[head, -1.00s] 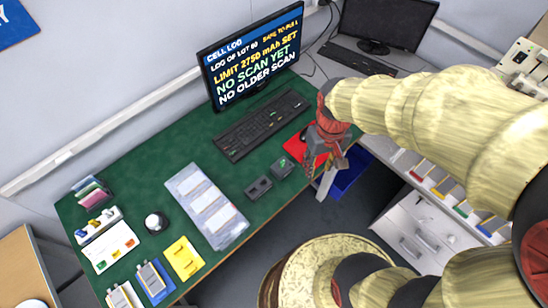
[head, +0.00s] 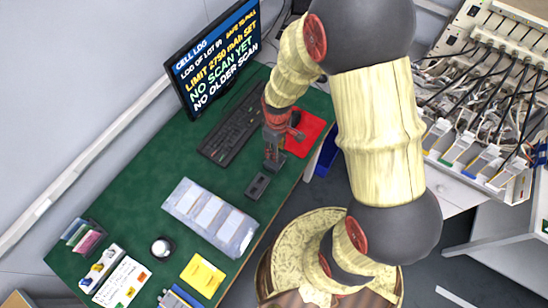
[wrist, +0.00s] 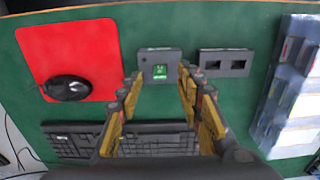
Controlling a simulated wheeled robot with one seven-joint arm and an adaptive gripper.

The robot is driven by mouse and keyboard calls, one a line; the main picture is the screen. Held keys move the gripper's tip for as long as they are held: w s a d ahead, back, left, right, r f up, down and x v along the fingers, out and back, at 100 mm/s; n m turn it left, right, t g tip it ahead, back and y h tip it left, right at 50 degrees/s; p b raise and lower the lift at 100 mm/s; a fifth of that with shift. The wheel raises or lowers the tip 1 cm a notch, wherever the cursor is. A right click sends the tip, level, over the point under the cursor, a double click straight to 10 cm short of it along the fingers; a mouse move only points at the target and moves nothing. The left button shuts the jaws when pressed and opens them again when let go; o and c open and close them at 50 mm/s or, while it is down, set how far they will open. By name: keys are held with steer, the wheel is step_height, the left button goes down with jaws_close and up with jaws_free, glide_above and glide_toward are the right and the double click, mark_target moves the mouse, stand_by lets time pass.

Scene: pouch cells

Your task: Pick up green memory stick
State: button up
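The green memory stick (wrist: 160,71) shows in the wrist view as a small bright green piece set in a dark grey block (wrist: 160,56) on the green desk. My gripper (wrist: 162,75) is open, with its yellow-padded fingers apart and the stick in line between their tips. Nothing is held. In the head view my gripper (head: 273,160) points down over the desk and hides the stick and most of its block. The gap between fingertips and block is hard to tell.
A second dark block (head: 258,186) with two square openings lies beside the first. A red mat (head: 312,127) with a black mouse (wrist: 67,88), a keyboard (head: 233,131), a monitor (head: 215,58) and a clear sleeve (head: 190,207) of pale cards surround the spot.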

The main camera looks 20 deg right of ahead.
steer(key=f, duration=0.3)
steer(key=f+b, duration=0.1)
steer(key=f, duration=0.1)
steer(key=shift+w+a+f, duration=0.15)
steer(key=shift+w+a, duration=0.05)
steer(key=shift+w, duration=0.1)
steer(key=c, duration=0.3)
steer(key=c, duration=0.6)
